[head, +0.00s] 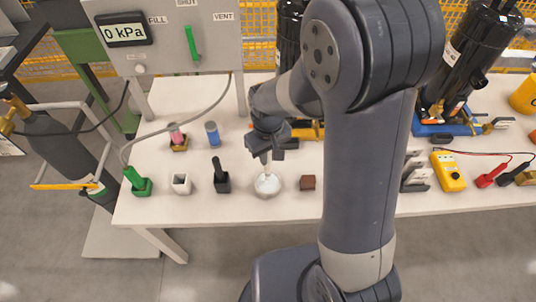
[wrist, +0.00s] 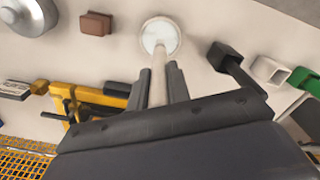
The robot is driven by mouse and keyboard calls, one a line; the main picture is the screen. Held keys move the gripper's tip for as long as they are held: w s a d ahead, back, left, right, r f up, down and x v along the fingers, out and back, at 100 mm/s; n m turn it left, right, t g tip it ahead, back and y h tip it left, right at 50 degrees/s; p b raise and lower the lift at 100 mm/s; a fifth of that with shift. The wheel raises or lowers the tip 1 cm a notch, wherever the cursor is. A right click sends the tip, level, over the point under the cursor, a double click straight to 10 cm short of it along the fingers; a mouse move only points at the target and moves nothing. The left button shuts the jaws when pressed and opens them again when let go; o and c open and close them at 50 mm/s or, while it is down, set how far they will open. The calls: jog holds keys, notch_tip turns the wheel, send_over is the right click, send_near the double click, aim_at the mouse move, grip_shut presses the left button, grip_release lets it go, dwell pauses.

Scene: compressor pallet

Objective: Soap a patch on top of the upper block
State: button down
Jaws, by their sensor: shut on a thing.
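My gripper (head: 268,152) is shut on a pale, slim brush handle (wrist: 158,78) and points down. The handle's lower end is in a round dish (head: 267,185) with whitish contents, which also shows in the wrist view (wrist: 161,37). The brush's tip is hidden in or against the dish; I cannot tell how deep it sits. A white square holder (head: 181,184) stands empty to the left; it also shows in the wrist view (wrist: 270,70). I cannot tell which part is the upper block; my arm hides part of the pallet's middle.
A black-handled tool in a dark holder (head: 222,180) stands left of the dish, a brown block (head: 308,183) right. A panel (head: 170,45) reads 0 kPa. A yellow meter (head: 448,171) lies right.

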jog(key=shift+r+p, duration=1.6)
jog(key=shift+r, duration=0.8)
jog(key=shift+f, duration=0.1)
